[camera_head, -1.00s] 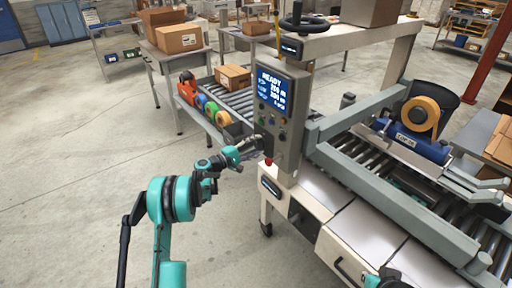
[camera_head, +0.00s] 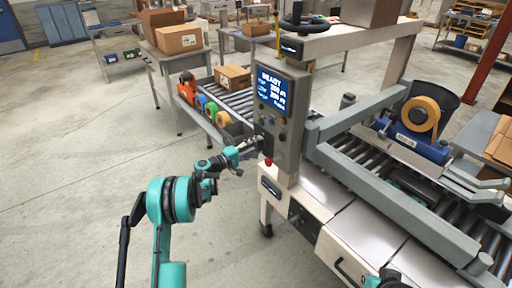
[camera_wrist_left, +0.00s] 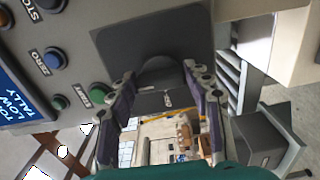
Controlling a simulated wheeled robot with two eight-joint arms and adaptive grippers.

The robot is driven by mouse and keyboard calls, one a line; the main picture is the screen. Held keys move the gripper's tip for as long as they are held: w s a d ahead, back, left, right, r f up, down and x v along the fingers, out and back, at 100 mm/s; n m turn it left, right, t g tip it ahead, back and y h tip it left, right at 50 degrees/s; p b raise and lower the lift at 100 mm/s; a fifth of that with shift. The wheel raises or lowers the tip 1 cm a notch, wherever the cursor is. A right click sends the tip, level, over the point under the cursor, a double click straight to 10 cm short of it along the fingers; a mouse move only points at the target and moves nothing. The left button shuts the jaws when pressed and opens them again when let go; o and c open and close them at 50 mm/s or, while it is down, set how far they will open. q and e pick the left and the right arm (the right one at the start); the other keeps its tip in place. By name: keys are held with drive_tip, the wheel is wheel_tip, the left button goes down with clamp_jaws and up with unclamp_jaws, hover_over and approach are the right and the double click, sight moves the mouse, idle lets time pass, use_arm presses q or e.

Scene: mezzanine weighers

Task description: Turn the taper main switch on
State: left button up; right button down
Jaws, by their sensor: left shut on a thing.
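The taper's grey control box (camera_head: 287,145) stands upright at the machine's near end, with a lit blue screen (camera_head: 271,88) reading READY. My left gripper (camera_head: 252,147) is at the lower left of its face. In the left wrist view, the main switch, a dark round knob (camera_wrist_left: 160,69), sits on a dark plate (camera_wrist_left: 150,32). My left gripper's fingers (camera_wrist_left: 160,80) are shut on the knob, one on each side. The fingers hide part of it, and I cannot read its setting.
A red button (camera_head: 268,161) sits low on the box, close to my left gripper. The wrist view shows a green button (camera_wrist_left: 100,94) and a blue one (camera_wrist_left: 55,59) beside the plate. A roller conveyor (camera_head: 240,100) lies behind. The floor at left is clear.

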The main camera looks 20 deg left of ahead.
use_arm(q)
drive_tip(key=o, duration=1.2)
drive_tip(key=shift+c, duration=0.2)
drive_tip(key=v, duration=1.2)
